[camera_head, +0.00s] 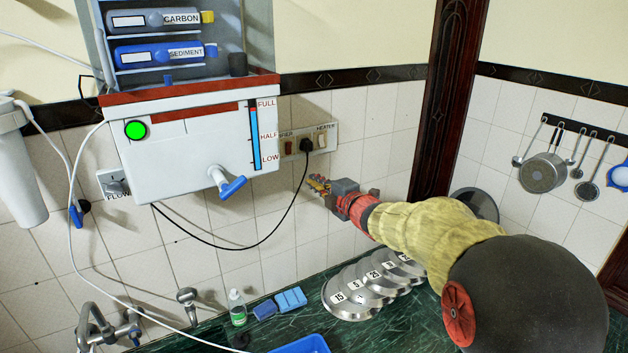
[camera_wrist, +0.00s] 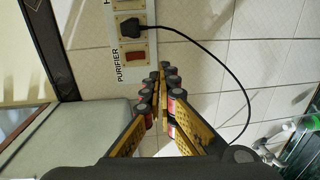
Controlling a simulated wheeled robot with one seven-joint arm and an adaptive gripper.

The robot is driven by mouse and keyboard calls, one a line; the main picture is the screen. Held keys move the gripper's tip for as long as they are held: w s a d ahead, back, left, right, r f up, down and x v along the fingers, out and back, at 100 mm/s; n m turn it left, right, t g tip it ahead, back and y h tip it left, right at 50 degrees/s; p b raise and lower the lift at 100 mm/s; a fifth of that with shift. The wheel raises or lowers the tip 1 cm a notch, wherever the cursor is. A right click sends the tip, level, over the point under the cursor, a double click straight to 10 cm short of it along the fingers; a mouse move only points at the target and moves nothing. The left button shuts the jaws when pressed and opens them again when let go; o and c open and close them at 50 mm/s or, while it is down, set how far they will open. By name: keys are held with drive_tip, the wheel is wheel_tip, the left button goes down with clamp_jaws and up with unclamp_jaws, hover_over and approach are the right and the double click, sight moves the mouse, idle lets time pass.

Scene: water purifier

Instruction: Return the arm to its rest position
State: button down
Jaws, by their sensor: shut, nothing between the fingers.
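My gripper (camera_head: 318,184) is in the middle of the head view, at the end of my arm, which reaches in from the lower right. It is in the air in front of the tiled wall, below the switch panel (camera_head: 330,139) and right of the water purifier (camera_head: 185,150). In the wrist view the yellow and black fingers (camera_wrist: 163,78) are together, with nothing held between them. The switch panel (camera_wrist: 133,45) shows ahead of them, with a black plug in it. The purifier's side (camera_wrist: 85,125) fills the lower left there.
Numbered metal lids (camera_head: 345,300) lie on the green counter (camera_head: 400,325) below my arm. A soap bottle (camera_head: 236,308), blue sponges (camera_head: 291,299) and a blue tub (camera_head: 303,345) are left of them. A black cord (camera_head: 262,243) hangs from the plug. Pans (camera_head: 543,173) hang at right.

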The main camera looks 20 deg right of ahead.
drive_tip(key=s+d+f+m+g+h, duration=0.45)
drive_tip(key=d+f+m, duration=0.35)
drive_tip(key=f, duration=0.2)
drive_tip(key=s+d+f+m+g+h+b, duration=0.1)
drive_tip(key=s+f+m+g+h, duration=0.15)
drive_tip(key=s+f+m, duration=0.4)
drive_tip(key=s+a+f+m+g+y+b, duration=0.1)
drive_tip(key=s+a, duration=0.4)
drive_tip(key=s, duration=0.6)
drive_tip(key=s+a+f+m+g+y+b, duration=0.1)
drive_tip(key=s+a+b, duration=0.4)
drive_tip(key=s, duration=0.7)
drive_tip(key=s+a+f+m+g+y+b, duration=0.1)
drive_tip(key=s+a+m+b, duration=0.2)
drive_tip(key=s+a, duration=0.4)
drive_tip(key=s, duration=0.4)
drive_tip(key=shift+s+a+f+m+g+y, duration=0.2)
drive_tip(key=shift+s+f+m+g+y, duration=0.1)
drive_tip(key=shift+f+m+g+y, duration=0.1)
